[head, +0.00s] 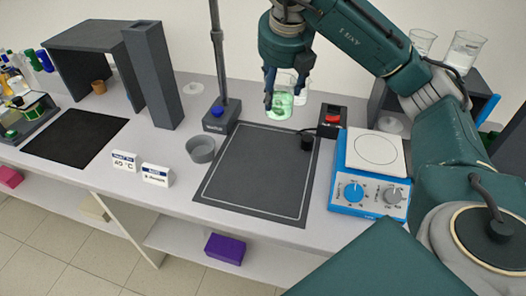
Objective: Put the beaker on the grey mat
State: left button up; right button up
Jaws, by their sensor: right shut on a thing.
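The beaker (280,108) is clear glass with green liquid in its lower part. My right gripper (286,92) comes down from above and is shut on it; the fingers hide part of its upper wall. The beaker shows at the far edge of the grey mat (252,165); I cannot tell whether its base touches anything. The grey mat is a dark square with a thin pale border line, lying on the bench. My left gripper is not in view.
Another clear glass (301,96) stands just behind the held beaker. A grey bowl (201,150) and stand base (220,118) are left. Most of the mat is bare.

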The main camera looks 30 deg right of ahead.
notch_tip(320, 180, down, 16)
jog(key=p, duration=0.2)
jog(key=shift+d+f+p, duration=0.1)
jog(key=shift+f+p, duration=0.15)
jog(key=shift+p, duration=0.15)
jog(key=shift+f, duration=0.1)
jog(key=shift+f, duration=0.1)
jog(key=shift+f+b, duration=0.1)
jog(key=shift+b, duration=0.2)
jog(key=o, duration=1.3)
jog(key=shift+o, duration=0.2)
